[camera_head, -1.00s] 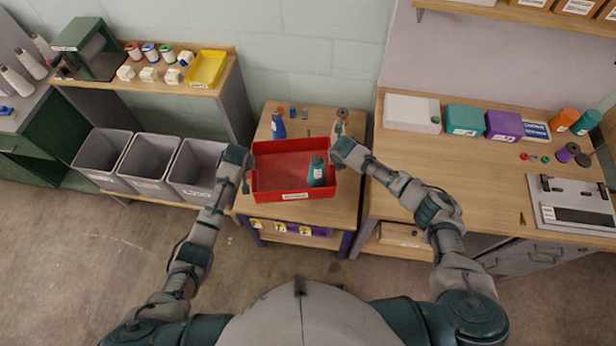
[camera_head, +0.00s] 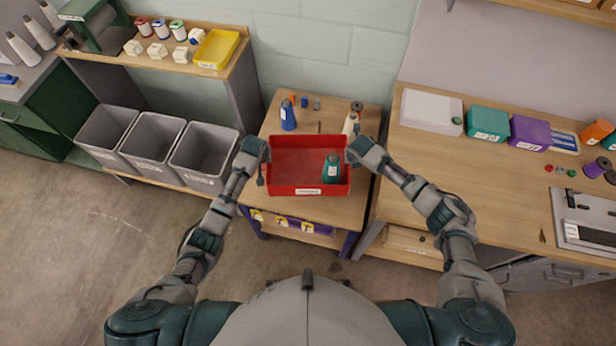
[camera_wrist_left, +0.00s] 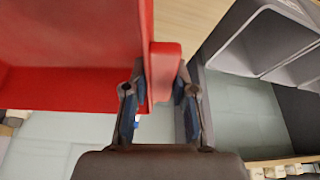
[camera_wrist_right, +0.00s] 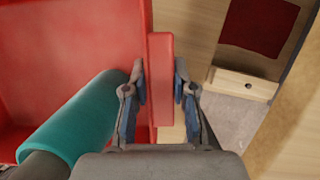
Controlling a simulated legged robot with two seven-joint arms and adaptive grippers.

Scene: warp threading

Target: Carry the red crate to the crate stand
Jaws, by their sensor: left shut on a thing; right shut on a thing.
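The red crate (camera_head: 308,190) is in the middle of the head view, level, over the small wooden table (camera_head: 290,207). I cannot tell whether a gap separates them. A teal bottle or cone (camera_head: 332,168) stands inside the crate at its right. My left gripper (camera_head: 262,178) is shut on the crate's left side; the left wrist view shows the red tab (camera_wrist_left: 163,75) between its fingers. My right gripper (camera_head: 350,160) is shut on the right side, with the red tab (camera_wrist_right: 160,80) between its fingers. No label marks which furniture is the crate stand.
A blue cone (camera_head: 288,115) and small spools stand behind the crate. Grey bins (camera_head: 205,158) stand left; a long workbench (camera_head: 430,165) stands close on the right. A dark red patch (camera_wrist_right: 262,22) lies on wood in the right wrist view. Floor (camera_head: 90,240) is open front-left.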

